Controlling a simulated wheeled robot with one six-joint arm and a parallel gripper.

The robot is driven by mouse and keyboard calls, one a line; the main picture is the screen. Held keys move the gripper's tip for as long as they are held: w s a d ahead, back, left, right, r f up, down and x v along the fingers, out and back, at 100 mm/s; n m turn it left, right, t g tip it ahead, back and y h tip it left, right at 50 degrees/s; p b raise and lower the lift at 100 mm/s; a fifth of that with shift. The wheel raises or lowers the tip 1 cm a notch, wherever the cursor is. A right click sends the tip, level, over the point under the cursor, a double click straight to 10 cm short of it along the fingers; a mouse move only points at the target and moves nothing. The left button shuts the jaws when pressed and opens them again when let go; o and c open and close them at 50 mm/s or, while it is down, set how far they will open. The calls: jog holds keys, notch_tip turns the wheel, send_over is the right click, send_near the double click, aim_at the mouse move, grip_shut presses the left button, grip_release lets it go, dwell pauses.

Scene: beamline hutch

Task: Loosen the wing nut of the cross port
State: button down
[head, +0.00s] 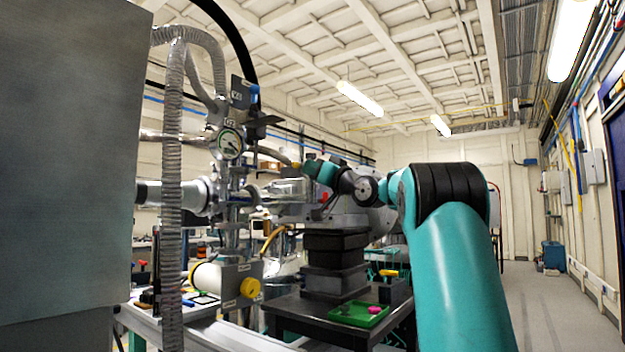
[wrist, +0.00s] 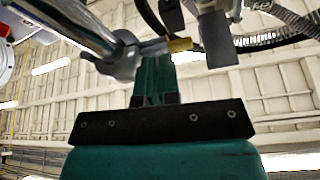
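The cross port (head: 229,170) is the metal vacuum fitting with a round gauge (head: 229,143), left of centre in the head view. In the wrist view a grey round clamp (wrist: 122,62) sits on a shiny tube, with a bolt ending in a brass-yellow wing nut (wrist: 180,45). My gripper (wrist: 157,60) has its narrow teal fingers close together, their tips at the bolt and just left of the yellow part. I cannot tell whether they touch or grip it. In the head view my gripper end is small and partly lost against the equipment behind it.
A large grey cabinet (head: 65,160) fills the left, with a ribbed metal hose (head: 172,200) before the port. A dark table (head: 290,318) holds a green tray (head: 357,315). Grey blocks hang near my fingers in the wrist view (wrist: 217,40). The aisle floor (head: 545,310) is free at right.

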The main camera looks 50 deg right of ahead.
jog(key=shift+r+n+y, duration=0.15)
jog(key=shift+n+y, duration=0.25)
jog(key=shift+n, duration=0.4)
jog(key=c, duration=1.3)
grip_release()
jog(key=shift+w, duration=0.1)
